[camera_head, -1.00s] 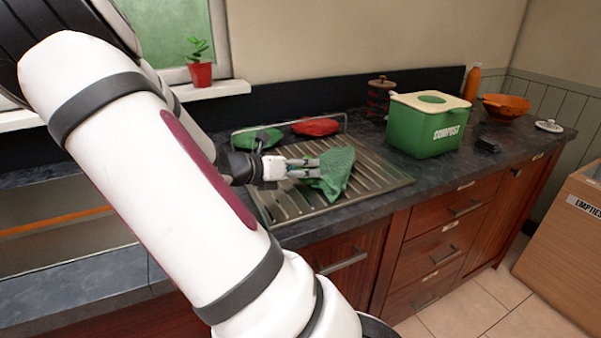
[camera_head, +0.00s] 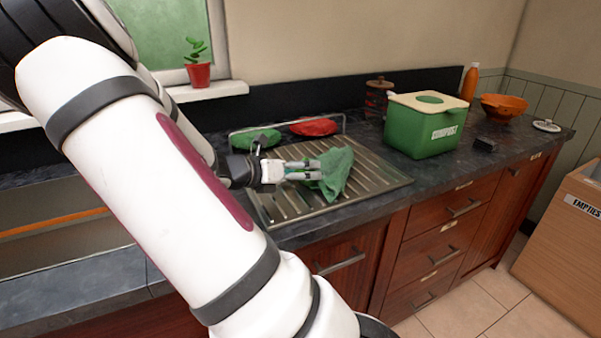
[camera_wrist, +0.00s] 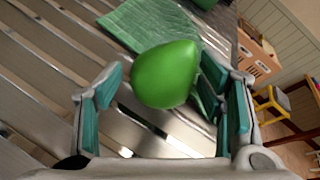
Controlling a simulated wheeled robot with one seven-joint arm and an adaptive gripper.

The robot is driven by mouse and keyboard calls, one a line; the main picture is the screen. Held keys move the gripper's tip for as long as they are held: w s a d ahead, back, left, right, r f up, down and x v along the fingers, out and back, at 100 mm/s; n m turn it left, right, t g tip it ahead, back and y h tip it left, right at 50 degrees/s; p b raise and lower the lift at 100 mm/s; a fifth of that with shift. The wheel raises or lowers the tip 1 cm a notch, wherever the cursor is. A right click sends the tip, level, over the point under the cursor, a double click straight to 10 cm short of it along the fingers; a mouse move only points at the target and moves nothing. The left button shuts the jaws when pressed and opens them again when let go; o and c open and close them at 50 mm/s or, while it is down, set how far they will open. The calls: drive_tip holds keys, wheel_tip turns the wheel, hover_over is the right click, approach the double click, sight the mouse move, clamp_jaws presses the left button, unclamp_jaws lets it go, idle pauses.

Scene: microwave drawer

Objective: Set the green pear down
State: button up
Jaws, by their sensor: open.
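The green pear (camera_wrist: 166,74) shows in the wrist view between the two teal-padded fingers of my gripper (camera_wrist: 160,95). A gap shows between the pear and the left finger; the right finger is close to it, and I cannot tell whether they touch. The pear is over or on the ribbed metal draining board (camera_wrist: 40,60); whether it rests there is unclear. In the head view my gripper (camera_head: 305,170) is low over the draining board (camera_head: 385,180), and the pear cannot be told apart from the green cloth (camera_head: 337,170) there.
A green compost bin (camera_head: 425,130) stands right of the draining board. An orange bowl (camera_head: 504,106) and an orange bottle (camera_head: 470,83) stand farther right. The board's right side is bare.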

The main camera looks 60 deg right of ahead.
drive_tip(key=shift+w+a+r, duration=0.15)
drive_tip(key=shift+a+r, duration=0.05)
drive_tip(key=shift+r, duration=0.15)
drive_tip(key=p+v, duration=0.1)
drive_tip(key=v, duration=0.9)
drive_tip(key=shift+w+a+r+p, duration=0.1)
drive_tip(key=shift+a+p, duration=0.05)
drive_tip(key=shift+p, duration=0.2)
drive_tip(key=shift+a+r, duration=0.15)
drive_tip(key=shift+a, duration=0.4)
drive_tip(key=s+a+m+y, duration=0.2)
drive_tip(key=m, duration=0.1)
drive_tip(key=s+a+m+y, duration=0.1)
drive_tip(key=shift+s+a+f, duration=0.25)
drive_tip(key=shift+s+f, duration=0.05)
drive_tip(key=s+a+r+m+t+y, duration=0.3)
drive_tip(key=s+a+m+y, duration=0.2)
drive_tip(key=a, duration=0.6)
drive_tip(key=s+a+r+m+t+y, duration=0.3)
drive_tip(key=s+a+m+y, duration=0.2)
drive_tip(key=s+a+m, duration=0.3)
drive_tip(key=a+m, duration=0.3)
drive_tip(key=a, duration=0.1)
drive_tip(key=shift+s+a+t, duration=0.2)
drive_tip(key=shift+s+t, duration=0.2)
drive_tip(key=shift+r, duration=0.15)
